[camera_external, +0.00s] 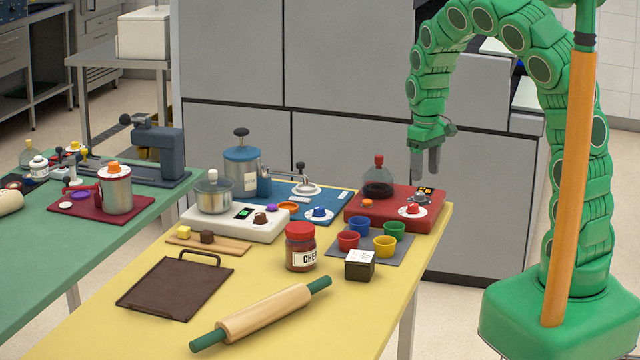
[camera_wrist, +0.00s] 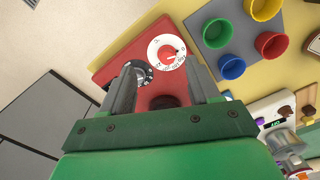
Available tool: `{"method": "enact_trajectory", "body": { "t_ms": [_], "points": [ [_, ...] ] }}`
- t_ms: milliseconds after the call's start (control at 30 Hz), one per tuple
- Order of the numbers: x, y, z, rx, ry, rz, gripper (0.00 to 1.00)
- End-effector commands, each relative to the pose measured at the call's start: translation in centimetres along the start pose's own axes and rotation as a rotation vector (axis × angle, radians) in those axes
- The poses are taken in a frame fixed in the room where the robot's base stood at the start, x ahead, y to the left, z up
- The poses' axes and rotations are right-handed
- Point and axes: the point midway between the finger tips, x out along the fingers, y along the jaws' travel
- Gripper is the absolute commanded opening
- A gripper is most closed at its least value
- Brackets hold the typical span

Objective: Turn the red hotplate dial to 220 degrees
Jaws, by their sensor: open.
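The red hotplate (camera_external: 365,218) sits at the far right end of the yellow table, with a flask of dark liquid on it. Its red dial (camera_external: 413,208) stands on a white scale disc at the hotplate's right side. The dial also shows in the wrist view (camera_wrist: 168,52), just beyond my fingertips; its printed figures are too small to read surely. A black dial (camera_wrist: 147,74) lies beside it, partly behind a finger.
Red, blue, green and yellow cups stand on a grey mat (camera_external: 340,250) in front of the hotplate. A small black box (camera_external: 359,270) and a red-lidded jar (camera_external: 300,255) are nearby. A white scale (camera_external: 270,233) stands left. Grey cabinets rise behind.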

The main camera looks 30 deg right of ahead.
Motion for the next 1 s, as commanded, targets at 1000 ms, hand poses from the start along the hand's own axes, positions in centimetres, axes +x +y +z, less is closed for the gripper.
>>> {"method": "enact_trajectory", "body": {
  "t_ms": [1000],
  "points": [
    [8.9,-0.8,-2.7,-0.063,0.014,0.006,0.61]
  ]
}}
